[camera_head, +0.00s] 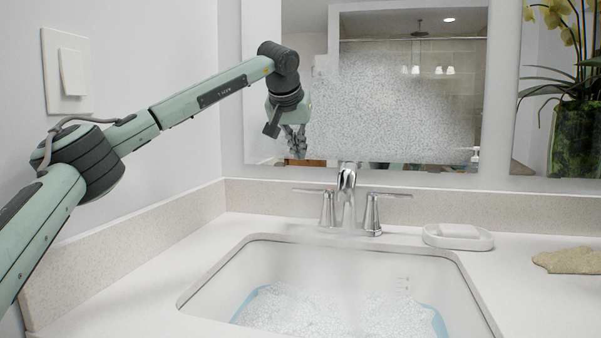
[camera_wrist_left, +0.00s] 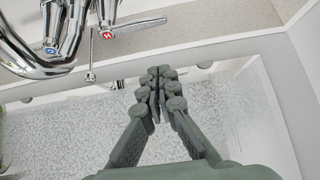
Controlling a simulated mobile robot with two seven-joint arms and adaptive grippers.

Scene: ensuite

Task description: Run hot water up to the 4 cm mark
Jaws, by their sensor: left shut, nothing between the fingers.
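The chrome tap (camera_head: 346,182) stands behind the sink (camera_head: 222,278), with a handle on each side. The left handle (camera_head: 327,209) is the hot one: its red H mark (camera_wrist_left: 107,34) shows in the left wrist view, and the other handle has a blue mark (camera_wrist_left: 50,50). Water (camera_head: 320,312) with white froth lies in the sink under a pale haze.
A mirror (camera_head: 390,110) hangs behind the tap. A flower vase (camera_head: 577,135) shows at the upper right. The left wall (camera_head: 130,80) is close to my arm.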

